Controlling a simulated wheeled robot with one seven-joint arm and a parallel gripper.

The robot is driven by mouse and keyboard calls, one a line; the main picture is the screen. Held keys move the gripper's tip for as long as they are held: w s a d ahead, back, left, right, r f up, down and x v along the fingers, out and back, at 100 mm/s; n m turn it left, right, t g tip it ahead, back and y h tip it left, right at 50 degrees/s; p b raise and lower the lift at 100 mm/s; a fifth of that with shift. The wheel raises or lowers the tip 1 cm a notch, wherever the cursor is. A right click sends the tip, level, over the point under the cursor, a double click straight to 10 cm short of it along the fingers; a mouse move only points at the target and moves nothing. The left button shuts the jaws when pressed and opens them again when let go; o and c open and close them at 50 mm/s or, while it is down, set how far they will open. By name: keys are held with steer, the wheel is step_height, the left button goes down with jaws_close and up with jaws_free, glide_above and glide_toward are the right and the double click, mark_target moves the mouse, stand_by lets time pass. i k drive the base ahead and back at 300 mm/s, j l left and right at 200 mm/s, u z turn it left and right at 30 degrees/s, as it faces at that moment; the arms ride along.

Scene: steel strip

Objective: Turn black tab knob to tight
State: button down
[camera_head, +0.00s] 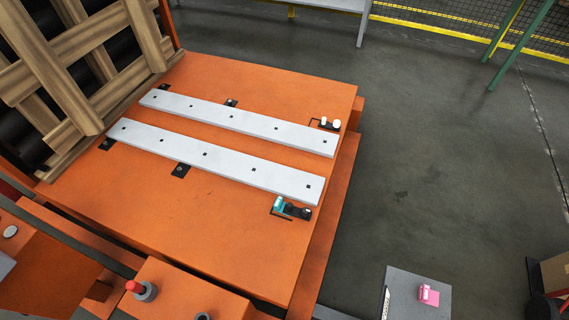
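Two pale steel strips lie side by side on an orange table (150,190): a far strip (240,121) and a near strip (215,160). At the right end of the near strip is a small black fixture with a teal piece (279,203) and a dark knob-like part (303,212) beside it. This dark part may be the black tab knob; its tab and its turn angle are too small to tell. My gripper is not in view.
A wooden slatted frame (75,65) stands at the left edge of the table. A red button (135,287) is on an orange box at the front left. A grey stand (405,295) with a pink item (428,295) is at the front right. The grey floor (440,150) to the right is mostly clear.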

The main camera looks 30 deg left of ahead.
mark_target(306, 212)
steer(key=u, duration=0.9)
